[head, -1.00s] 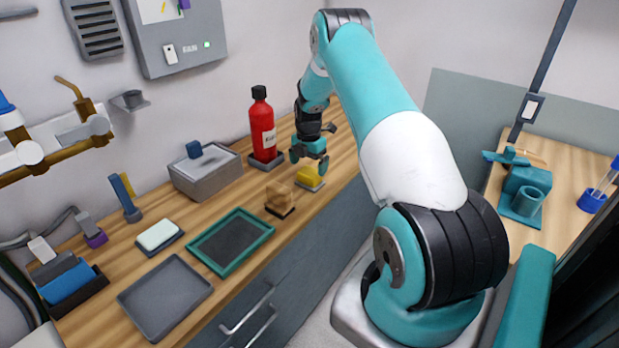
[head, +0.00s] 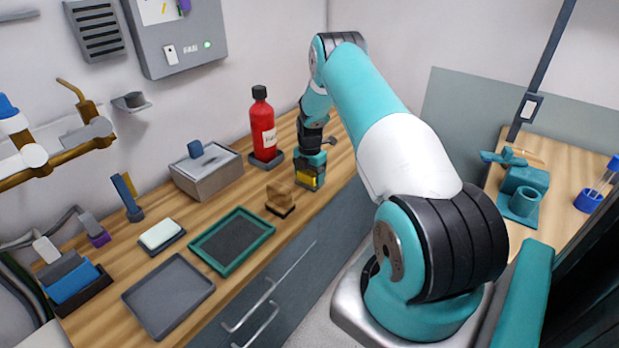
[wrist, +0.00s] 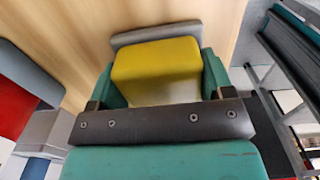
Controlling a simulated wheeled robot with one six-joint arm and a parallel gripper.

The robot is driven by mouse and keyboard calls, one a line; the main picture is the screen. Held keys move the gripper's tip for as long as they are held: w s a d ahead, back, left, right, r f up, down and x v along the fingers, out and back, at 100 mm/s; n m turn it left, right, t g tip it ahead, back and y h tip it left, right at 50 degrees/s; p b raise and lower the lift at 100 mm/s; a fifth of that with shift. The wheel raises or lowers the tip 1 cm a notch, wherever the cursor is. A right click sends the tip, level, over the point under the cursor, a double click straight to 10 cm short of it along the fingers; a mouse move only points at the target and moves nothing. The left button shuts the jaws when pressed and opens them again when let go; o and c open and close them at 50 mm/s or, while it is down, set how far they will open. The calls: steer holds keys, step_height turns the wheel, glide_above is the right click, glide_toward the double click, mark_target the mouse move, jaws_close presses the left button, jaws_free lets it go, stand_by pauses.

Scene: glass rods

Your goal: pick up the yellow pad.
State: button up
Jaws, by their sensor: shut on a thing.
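The yellow pad (head: 307,180) is at the right end of the left wooden counter, beside the brown block. In the wrist view the yellow pad (wrist: 157,72) sits between the two teal fingers, with a grey base edge (wrist: 157,34) showing beyond it. My gripper (head: 311,178) is down over the pad and shut on it from both sides; it also shows in the wrist view (wrist: 160,82). The fingers cover much of the pad in the head view. I cannot tell whether the pad is clear of its base.
A red bottle (head: 262,128) stands behind and left of my gripper, near a grey box (head: 207,173). A brown block (head: 280,198) is close on the left. A green-rimmed tray (head: 232,240), a pale pad (head: 160,234) and a grey tray (head: 168,296) lie farther left.

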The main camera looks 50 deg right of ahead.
step_height(320, 180, up, 20)
steer(key=b, duration=0.3)
